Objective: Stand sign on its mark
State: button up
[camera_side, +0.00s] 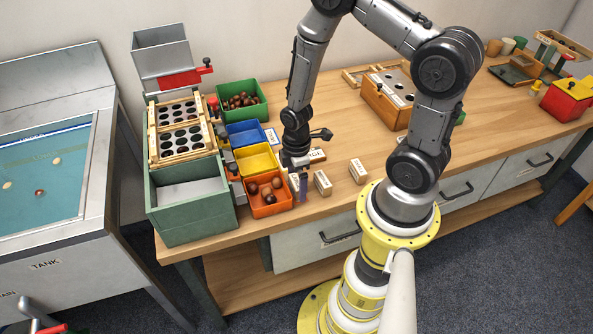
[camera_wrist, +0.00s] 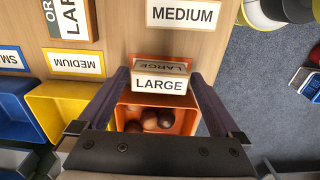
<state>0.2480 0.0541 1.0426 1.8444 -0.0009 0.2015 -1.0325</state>
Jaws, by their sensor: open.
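A small block sign reading LARGE (camera_wrist: 159,86) is between the fingers of my gripper (camera_wrist: 160,82) in the wrist view, beside the orange bin (camera_wrist: 188,122). The fingers are open on either side of the sign. Just beyond it is a shaded label with upside-down LARGE lettering (camera_wrist: 163,66), seemingly the mark on the table. I cannot tell whether the sign touches it. In the side view my gripper (camera_side: 297,183) is low at the right of the orange bin (camera_side: 268,208), and mostly hides this sign. Another sign, reading MEDIUM (camera_wrist: 183,14), stands farther off.
Two wooden blocks (camera_side: 322,183) (camera_side: 358,171) stand on the bench right of my gripper. A yellow-edged MEDIUM label (camera_wrist: 74,63) and a blue-edged label (camera_wrist: 12,57) lie beside the yellow bin (camera_side: 256,160) and blue bin (camera_side: 246,133). A plate reading LARGE (camera_wrist: 70,18) lies behind.

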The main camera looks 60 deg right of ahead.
notch_tip(320, 180, up, 12)
notch_tip(320, 180, up, 13)
jog(key=m+t, duration=0.3)
jog(key=m, duration=0.1)
send_over(296, 181)
jog(key=s+a, duration=0.2)
jog(key=a, duration=0.2)
jog(key=s+a+r+m+t, duration=0.2)
jog(key=s+r+m, duration=0.3)
jog(key=s+r, duration=0.2)
jog(key=shift+s+a+r+t, duration=0.3)
jog(key=shift+s+a+r, duration=0.1)
jog(key=shift+s, duration=0.3)
